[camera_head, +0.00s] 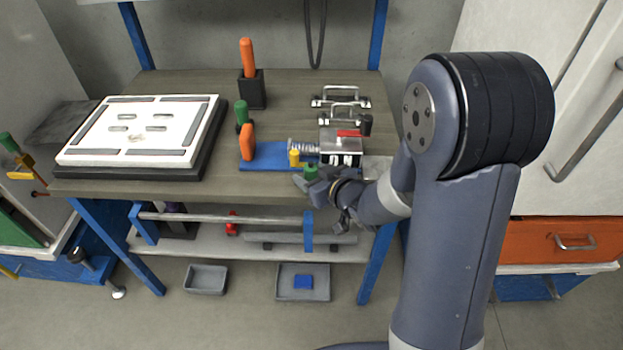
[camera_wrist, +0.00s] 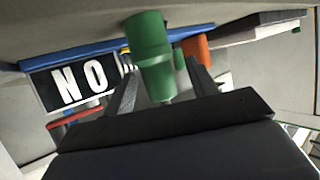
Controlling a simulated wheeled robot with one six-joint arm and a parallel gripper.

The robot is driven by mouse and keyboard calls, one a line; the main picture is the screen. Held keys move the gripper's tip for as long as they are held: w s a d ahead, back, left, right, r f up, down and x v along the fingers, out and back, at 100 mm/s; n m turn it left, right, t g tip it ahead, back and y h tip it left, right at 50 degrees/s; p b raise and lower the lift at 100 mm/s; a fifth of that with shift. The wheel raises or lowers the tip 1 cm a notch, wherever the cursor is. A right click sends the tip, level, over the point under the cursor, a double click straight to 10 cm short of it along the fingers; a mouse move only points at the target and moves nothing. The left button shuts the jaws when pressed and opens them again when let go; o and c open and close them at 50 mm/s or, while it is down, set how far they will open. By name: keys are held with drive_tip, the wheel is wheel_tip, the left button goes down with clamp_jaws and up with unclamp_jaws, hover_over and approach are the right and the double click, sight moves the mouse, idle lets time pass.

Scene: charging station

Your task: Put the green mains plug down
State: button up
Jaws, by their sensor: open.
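The green mains plug (camera_head: 311,171) is near the table's front edge, close in front of the blue plate. In the wrist view the green plug (camera_wrist: 149,50) is large and near, with a narrower metallic part at its lower end, between and just beyond my fingers. My gripper (camera_head: 306,183) is at the plug in the head view, low at the table edge. In the wrist view my gripper (camera_wrist: 160,78) has its two fingers spread apart, with the plug between them. I cannot tell whether a finger touches the plug or what the plug rests on.
The blue plate (camera_head: 272,156) carries an orange handle (camera_head: 247,142), a yellow post (camera_head: 294,158) and a metal box (camera_head: 341,147). A white panel (camera_head: 138,128) lies left. Metal clamps (camera_head: 341,101) and a black holder (camera_head: 252,91) stand behind. The tabletop's back middle is clear.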

drive_tip(key=shift+x, duration=1.9)
drive_tip(key=shift+d, duration=0.1)
drive_tip(key=shift+c, duration=0.2)
drive_tip(key=c, duration=1.1)
drive_tip(key=shift+c, duration=0.2)
